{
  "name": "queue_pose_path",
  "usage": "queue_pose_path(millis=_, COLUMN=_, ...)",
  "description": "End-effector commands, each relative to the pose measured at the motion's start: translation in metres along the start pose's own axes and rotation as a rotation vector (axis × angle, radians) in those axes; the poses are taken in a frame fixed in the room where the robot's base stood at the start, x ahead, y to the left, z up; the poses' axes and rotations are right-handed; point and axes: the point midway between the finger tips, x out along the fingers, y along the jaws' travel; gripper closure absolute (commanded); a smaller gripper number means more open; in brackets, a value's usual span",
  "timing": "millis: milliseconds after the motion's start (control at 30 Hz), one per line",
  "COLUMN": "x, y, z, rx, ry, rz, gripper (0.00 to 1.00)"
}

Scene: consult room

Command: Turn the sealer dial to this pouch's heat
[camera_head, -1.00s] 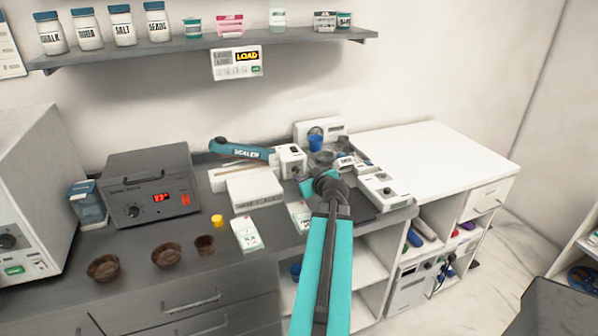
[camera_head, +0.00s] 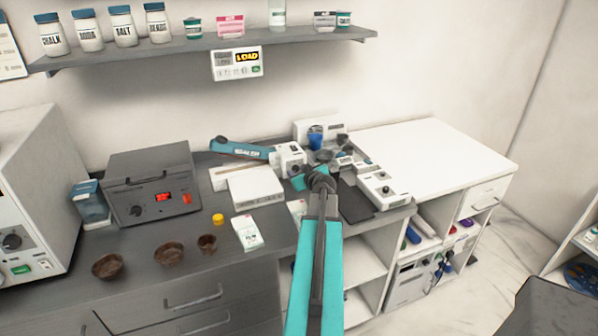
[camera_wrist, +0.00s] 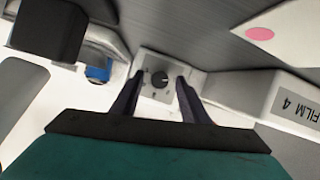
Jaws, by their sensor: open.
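The sealer (camera_head: 240,148) has a teal lever and a white body on the counter. Its white dial box (camera_head: 291,153) stands at the lever's right end. In the head view my wrist hides part of the counter. A white pouch or card (camera_head: 247,232) lies at the counter's front; its print is too small to read.
A white box marked FILM 4 (camera_wrist: 292,104) is close on the right in the wrist view. A grey heater (camera_head: 152,185) with a red display, brown bowls (camera_head: 168,253) and a yellow cap (camera_head: 218,219) stand left. The white worktop (camera_head: 440,155) at right is clear.

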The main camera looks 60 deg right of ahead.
Motion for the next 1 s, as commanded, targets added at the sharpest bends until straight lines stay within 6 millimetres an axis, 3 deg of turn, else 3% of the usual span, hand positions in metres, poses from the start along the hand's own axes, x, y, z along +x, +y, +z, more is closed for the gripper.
queue_pose_path(millis=233, x=0.0002, y=0.0, z=0.0, rx=0.0, ry=0.0, rz=0.0, gripper=0.59)
queue_pose_path(millis=500, x=0.0, y=0.0001, z=0.0, rx=0.0, ry=0.0, rz=0.0, gripper=1.0)
queue_pose_path(millis=1000, x=0.0009, y=0.001, z=0.0023, rx=0.054, ry=0.004, rz=-0.021, gripper=1.0)
